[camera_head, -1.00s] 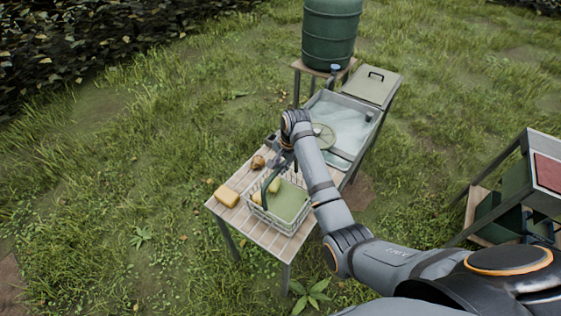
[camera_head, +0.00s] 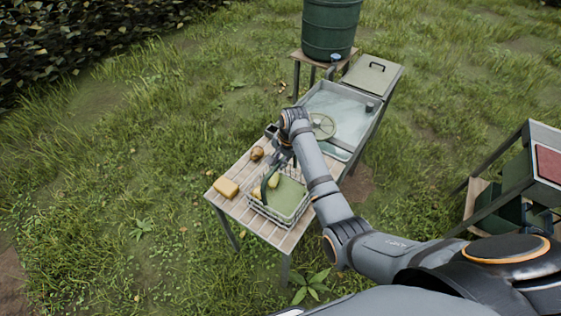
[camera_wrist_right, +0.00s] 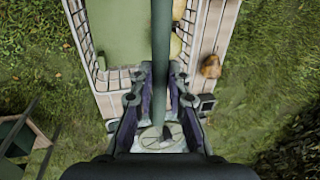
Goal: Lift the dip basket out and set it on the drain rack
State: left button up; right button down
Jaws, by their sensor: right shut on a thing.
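The dip basket (camera_head: 301,213) is a pale wire basket with a green inside and a dark green handle, holding a few yellow pears (camera_head: 274,181). It is over the slatted wooden drain rack (camera_head: 241,211), outside the wash basin; I cannot tell whether its bottom touches the slats. My right gripper (camera_head: 279,163) is above it, shut on the handle. In the right wrist view the handle (camera_wrist_right: 160,50) runs between the fingers (camera_wrist_right: 160,88), with the basket's wire wall (camera_wrist_right: 84,42) to its left. My left gripper is not in view.
A yellow block (camera_head: 226,187) and a brown lump (camera_head: 257,153) lie on the slats left of the basket. The water-filled basin (camera_head: 375,112) is behind, with a green barrel (camera_head: 330,30) beyond. A stand with a red panel (camera_head: 550,168) is at the right.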

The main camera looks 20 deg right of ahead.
jog(key=shift+w+a+f, duration=0.15)
jog(key=shift+w+a, duration=0.1)
jog(key=shift+w, duration=0.05)
jog(key=shift+f, duration=0.1)
dwell(0.3)
jog(key=c, duration=1.2)
grip_release()
jog(key=shift+w+a+f, duration=0.1)
jog(key=r, duration=0.4)
jog(key=s+d+r, duration=0.1)
jog(key=r, duration=0.3)
jog(key=s+r, duration=0.1)
jog(key=r, duration=0.2)
jog(key=shift+d+r, duration=0.3)
jog(key=shift+r, duration=0.1)
jog(key=shift+f, duration=0.1)
